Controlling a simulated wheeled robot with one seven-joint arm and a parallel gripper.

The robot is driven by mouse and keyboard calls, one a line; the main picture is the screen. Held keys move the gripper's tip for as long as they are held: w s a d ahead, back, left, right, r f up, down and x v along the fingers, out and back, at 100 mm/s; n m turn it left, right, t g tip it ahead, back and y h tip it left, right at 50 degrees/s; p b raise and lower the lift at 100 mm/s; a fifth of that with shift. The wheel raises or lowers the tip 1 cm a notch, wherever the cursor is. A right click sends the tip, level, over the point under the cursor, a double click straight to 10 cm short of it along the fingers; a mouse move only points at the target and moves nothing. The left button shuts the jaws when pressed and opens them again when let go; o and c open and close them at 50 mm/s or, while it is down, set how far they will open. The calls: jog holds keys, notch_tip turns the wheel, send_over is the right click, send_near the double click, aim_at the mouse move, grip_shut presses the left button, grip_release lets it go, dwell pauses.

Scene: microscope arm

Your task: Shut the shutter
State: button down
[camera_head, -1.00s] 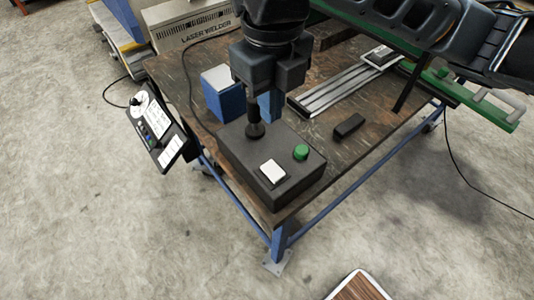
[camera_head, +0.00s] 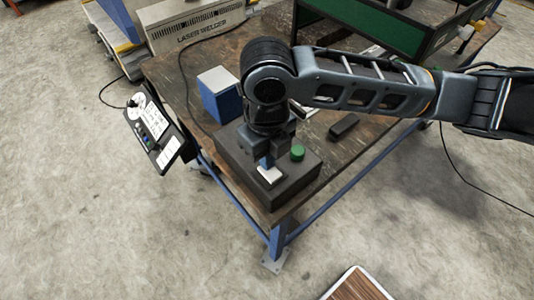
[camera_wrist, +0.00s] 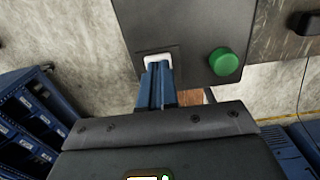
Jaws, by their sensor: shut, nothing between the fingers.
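A dark control box (camera_head: 241,177) sits on the near corner of the workbench. On its top are a white switch (camera_head: 271,175) and a green button (camera_head: 298,152). No part is labelled as a shutter. My gripper (camera_head: 267,163) is shut and empty, pointing down at the white switch. In the wrist view the blue-grey fingertips (camera_wrist: 157,70) overlap the near edge of the white switch (camera_wrist: 157,59); I cannot tell whether they touch it. The green button (camera_wrist: 223,61) is to their right, clear of them. My gripper hides the back part of the box top.
The worn workbench (camera_head: 180,88) carries a blue block (camera_head: 218,95) behind the box and a small black block (camera_head: 344,126) to its right. A laser welder (camera_head: 192,22) stands behind. A control panel (camera_head: 155,131) hangs at the left edge. My arm crosses above the bench's right side.

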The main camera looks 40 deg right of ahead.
jog(key=shift+f, duration=0.2)
jog(key=shift+w+f+b, duration=0.1)
jog(key=shift+f+b, duration=0.1)
jog(key=shift+b, duration=0.25)
jog(key=shift+s+r, duration=0.15)
jog(key=shift+s, duration=0.7)
